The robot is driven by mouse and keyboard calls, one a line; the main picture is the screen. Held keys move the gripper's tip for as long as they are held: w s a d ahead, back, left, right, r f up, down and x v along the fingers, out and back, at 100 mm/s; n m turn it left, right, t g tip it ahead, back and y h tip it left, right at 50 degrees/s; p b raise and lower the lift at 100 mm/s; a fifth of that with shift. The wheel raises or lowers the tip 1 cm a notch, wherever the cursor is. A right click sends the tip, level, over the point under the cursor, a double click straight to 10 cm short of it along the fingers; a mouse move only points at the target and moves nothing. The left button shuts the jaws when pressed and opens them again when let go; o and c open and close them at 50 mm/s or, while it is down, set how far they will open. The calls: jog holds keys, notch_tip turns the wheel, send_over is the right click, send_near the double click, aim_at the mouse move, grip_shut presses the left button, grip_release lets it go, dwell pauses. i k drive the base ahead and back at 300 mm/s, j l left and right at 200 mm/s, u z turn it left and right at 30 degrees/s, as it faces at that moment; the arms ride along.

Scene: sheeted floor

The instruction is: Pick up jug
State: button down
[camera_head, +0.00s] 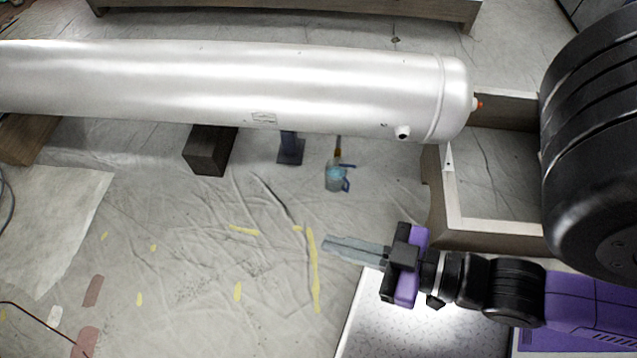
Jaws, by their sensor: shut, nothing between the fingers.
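A small translucent blue jug (334,176) with a darker blue handle on its right side stands on the sheeted floor, just below the silver cylinder's edge in the head view. A thin brownish stick-like thing shows right above its top. My gripper (326,244) is lower in the picture, its grey fingers pointing left. The fingers are together and empty. They are apart from the jug, with bare floor showing between.
A long silver cylinder (230,80) spans the space above the jug. A dark block (210,150) and a blue-grey post (290,149) stand left of the jug. A wooden frame (490,225) lies to the right.

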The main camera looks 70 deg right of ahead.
aim_at(336, 179)
jog(key=i+u, duration=0.2)
jog(key=i, duration=1.2)
jog(key=i+j, duration=0.15)
jog(key=i, duration=1.65)
jog(key=z, duration=0.45)
jog(key=i+z, duration=0.15)
jog(key=z, duration=0.7)
jog(key=i+j+z, duration=0.1)
jog(key=z, duration=2.8)
